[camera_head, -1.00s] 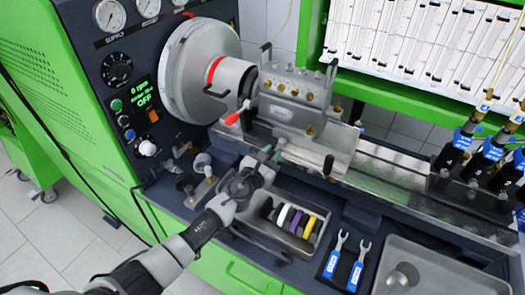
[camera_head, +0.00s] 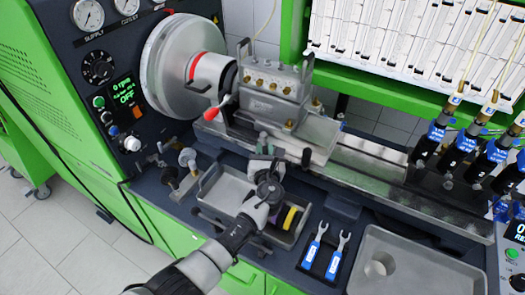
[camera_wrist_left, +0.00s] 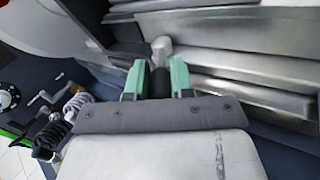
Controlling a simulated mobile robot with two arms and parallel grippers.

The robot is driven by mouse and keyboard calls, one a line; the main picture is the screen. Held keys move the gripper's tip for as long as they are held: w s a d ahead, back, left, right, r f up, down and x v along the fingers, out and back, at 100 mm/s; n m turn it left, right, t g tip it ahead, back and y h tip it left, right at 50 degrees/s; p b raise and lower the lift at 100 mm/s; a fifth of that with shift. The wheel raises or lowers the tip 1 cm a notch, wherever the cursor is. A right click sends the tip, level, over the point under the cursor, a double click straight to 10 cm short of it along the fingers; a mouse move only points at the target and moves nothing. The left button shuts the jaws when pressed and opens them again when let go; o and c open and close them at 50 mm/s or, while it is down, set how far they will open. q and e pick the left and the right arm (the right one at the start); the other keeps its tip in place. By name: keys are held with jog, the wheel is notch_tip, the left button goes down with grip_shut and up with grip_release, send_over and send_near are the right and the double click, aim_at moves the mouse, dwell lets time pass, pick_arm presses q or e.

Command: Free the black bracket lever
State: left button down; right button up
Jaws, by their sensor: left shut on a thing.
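My left gripper (camera_head: 266,146) is at the front edge of the bench rail, below the metal pump block. In the left wrist view its two green fingers (camera_wrist_left: 160,84) are closed on either side of a black cylindrical part, which looks like the black bracket lever (camera_wrist_left: 160,88). A grey rounded end shows just beyond it. In the head view, my gripper and wrist hide most of this lever. Another black handle (camera_head: 306,157) sticks out to the right of the gripper, apart from it. My right gripper is not in view.
The pump block (camera_head: 270,95) sits on the rail above, with a red-tipped lever (camera_head: 211,114) to its left. Below my arm is a grey tray (camera_head: 228,190) with coloured rings. Two blue wrenches (camera_head: 312,252) and a sink-like basin (camera_head: 420,265) lie to the right.

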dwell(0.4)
pick_arm(q)
jog(key=c, duration=1.3)
grip_release()
jog(key=shift+o, duration=0.2)
jog(key=shift+s, duration=0.1)
jog(key=s, duration=0.3)
jog(key=s+d, duration=0.1)
jog(key=s, duration=0.6)
jog(key=shift+s+d+b, duration=0.2)
jog(key=shift+s+b, duration=0.1)
jog(key=shift+b, duration=0.1)
